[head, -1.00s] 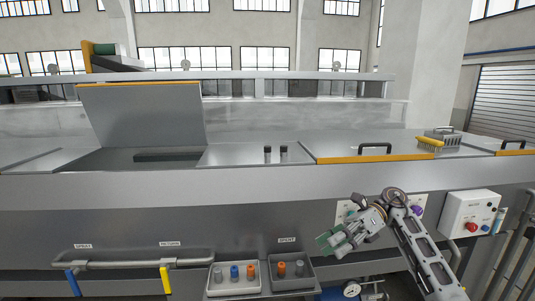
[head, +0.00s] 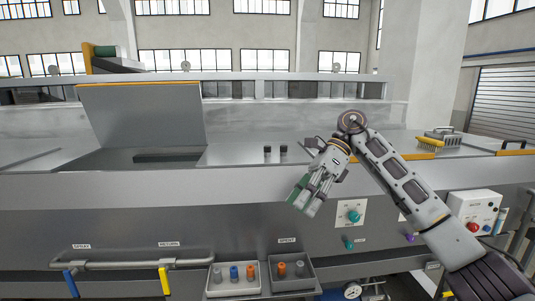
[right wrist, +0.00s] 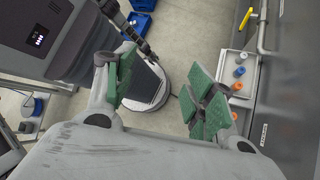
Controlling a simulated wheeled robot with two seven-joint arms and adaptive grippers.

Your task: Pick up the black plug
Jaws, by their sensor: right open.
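Two small dark cylinders, which look like black plugs, stand upright side by side on the steel bench top: the left one (head: 267,154) and the right one (head: 283,154). I cannot tell them apart in kind. My right gripper (head: 305,195) is in front of the bench's front face, below and to the right of the cylinders, fingers pointing down and left. It is open and empty; its green-padded fingers stand apart in the right wrist view (right wrist: 165,97). The cylinders do not show in that view. My left gripper is not in view.
Two grey trays, left (head: 235,293) and right (head: 293,285), hold grey, blue and orange plugs below the bench front. A pipe (head: 130,263) with blue and yellow handles runs left of them. A raised lid (head: 145,115) stands at left; a yellow brush (head: 430,141) lies at right.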

